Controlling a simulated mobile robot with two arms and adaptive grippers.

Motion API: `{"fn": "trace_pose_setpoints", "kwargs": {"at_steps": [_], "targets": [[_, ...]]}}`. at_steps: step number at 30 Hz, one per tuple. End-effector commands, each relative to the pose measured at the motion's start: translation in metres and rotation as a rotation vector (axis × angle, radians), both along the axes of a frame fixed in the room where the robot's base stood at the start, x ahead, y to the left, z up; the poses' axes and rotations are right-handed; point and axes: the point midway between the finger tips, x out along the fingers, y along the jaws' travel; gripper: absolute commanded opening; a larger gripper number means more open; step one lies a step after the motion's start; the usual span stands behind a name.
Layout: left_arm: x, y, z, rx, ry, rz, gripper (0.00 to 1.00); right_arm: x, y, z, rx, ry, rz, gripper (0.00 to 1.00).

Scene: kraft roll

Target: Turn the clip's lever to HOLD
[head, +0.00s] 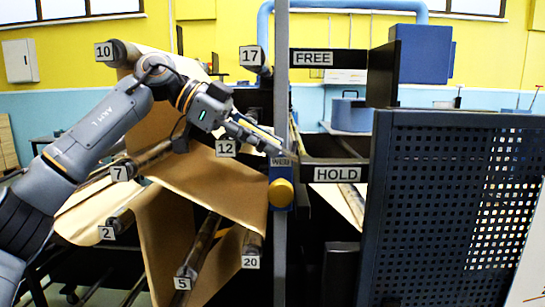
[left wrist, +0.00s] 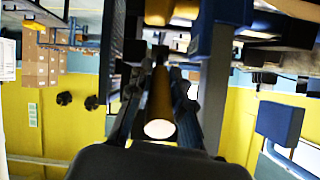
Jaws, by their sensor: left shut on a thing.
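The clip is a blue block with a round yellow knob (head: 281,193) on the grey upright post, below a small plate that seems to read WEB (head: 281,161). My left gripper (head: 266,140) reaches in from the left, just above the clip. It is shut on the yellow lever (left wrist: 160,103), whose pale round end faces the left wrist camera between the fingers. In the head view the fingers mostly hide the lever. The HOLD sign (head: 337,174) is right of the clip, and the FREE sign (head: 313,58) is higher up. My right gripper is not in view.
Brown kraft paper (head: 215,180) runs over numbered rollers left of the post, close under my left arm. A dark perforated panel (head: 430,200) stands at the right. The grey post (head: 281,90) rises beside the gripper.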

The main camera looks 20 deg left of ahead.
Motion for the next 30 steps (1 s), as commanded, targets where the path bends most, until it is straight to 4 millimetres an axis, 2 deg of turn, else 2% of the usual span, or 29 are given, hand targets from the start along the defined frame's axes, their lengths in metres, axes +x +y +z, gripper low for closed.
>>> {"fn": "trace_pose_setpoints", "kwargs": {"at_steps": [1,9,28,29,30], "targets": [[0.000,0.002,-0.008,-0.035,-0.010,0.001,0.00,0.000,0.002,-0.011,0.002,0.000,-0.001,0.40],[-0.001,0.006,-0.014,-0.152,-0.044,0.002,0.00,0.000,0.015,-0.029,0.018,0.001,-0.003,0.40],[-0.002,0.006,-0.015,-0.195,-0.056,-0.001,0.00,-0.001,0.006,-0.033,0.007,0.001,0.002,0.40],[-0.002,0.006,-0.015,-0.195,-0.056,-0.001,0.24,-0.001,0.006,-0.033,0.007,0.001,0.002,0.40],[-0.002,0.006,-0.015,-0.195,-0.056,-0.001,0.32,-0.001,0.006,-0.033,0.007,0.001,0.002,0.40]]}}
